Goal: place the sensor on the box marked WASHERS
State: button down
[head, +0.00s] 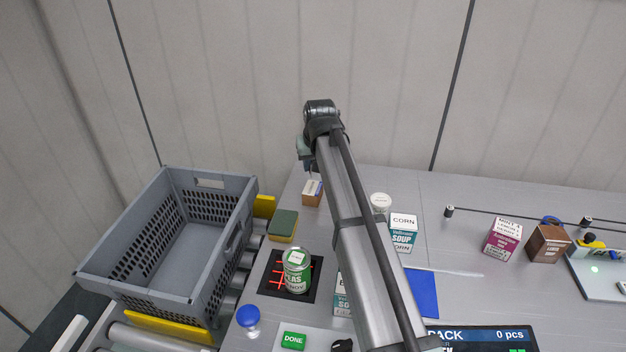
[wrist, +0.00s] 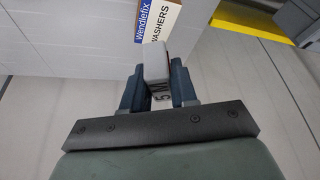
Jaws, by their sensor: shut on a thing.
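My gripper (wrist: 157,88) is shut on a small white and grey block, the sensor (wrist: 156,62), with dark lettering on its near face. The WASHERS box (wrist: 175,18) shows beyond the sensor at the top of the wrist view, with a blue Wendlefix band and a brown side. The sensor overlaps its lower edge in that view; I cannot tell whether they touch. In the head view a small brown box with a pale label (head: 312,192) stands just below the arm's end and looks like the same box. There my gripper is mostly hidden behind my arm.
A grey crate (head: 120,287) stands at the left. A green-topped sponge (head: 283,224) and a green can (head: 297,272) on a black mat are near the box.

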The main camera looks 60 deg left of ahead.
aim_at(313, 188)
jog(key=shift+f, duration=2.75)
jog(key=shift+f, duration=0.1)
jog(key=c, duration=0.9)
grip_release()
jog(key=v, duration=1.2)
